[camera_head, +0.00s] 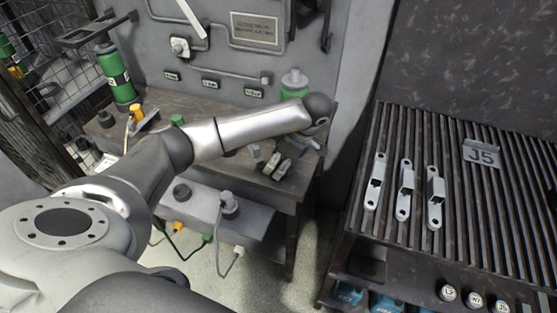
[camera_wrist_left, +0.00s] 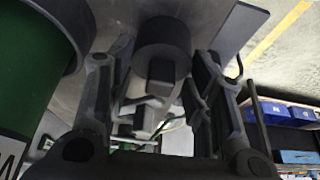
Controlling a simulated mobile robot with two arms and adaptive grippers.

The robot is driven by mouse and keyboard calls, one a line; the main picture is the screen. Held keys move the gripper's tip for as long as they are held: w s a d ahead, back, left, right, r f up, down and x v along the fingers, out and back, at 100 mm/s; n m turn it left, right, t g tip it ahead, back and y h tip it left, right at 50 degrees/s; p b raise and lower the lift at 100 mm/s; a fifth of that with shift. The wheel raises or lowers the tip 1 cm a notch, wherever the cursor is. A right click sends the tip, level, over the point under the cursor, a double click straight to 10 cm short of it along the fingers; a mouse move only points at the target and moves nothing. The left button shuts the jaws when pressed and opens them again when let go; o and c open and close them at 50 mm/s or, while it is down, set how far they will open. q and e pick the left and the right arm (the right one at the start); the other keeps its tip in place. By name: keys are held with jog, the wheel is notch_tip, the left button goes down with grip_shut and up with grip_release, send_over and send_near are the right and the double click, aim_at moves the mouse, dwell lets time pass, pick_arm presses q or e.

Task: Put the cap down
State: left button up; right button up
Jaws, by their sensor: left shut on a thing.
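My left arm reaches across the head view to the workbench. Its gripper (camera_head: 280,165) is low over the bench's front right part. In the left wrist view the two dark fingers (camera_wrist_left: 161,88) stand on either side of a dark grey round piece (camera_wrist_left: 162,38), which I take to be the cap. The gripper is shut on it; the exact contact is hard to see. A green bottle (camera_head: 294,92) stands on the bench behind my wrist, partly hidden by the arm. A large green container (camera_wrist_left: 30,75) fills the left of the wrist view. My right gripper is not in view.
A second green bottle (camera_head: 116,76) stands at the back left of the workbench (camera_head: 305,170). Pipes and a wall panel are close behind the bench.

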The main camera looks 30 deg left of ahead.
pick_arm(q)
jog(key=shift+f, duration=0.2)
jog(key=o, duration=1)
jog(key=shift+r, duration=0.1)
jog(key=shift+r, duration=0.15)
jog(key=v, duration=1.2)
jog(key=shift+p, duration=0.3)
jog(key=shift+s, duration=0.15)
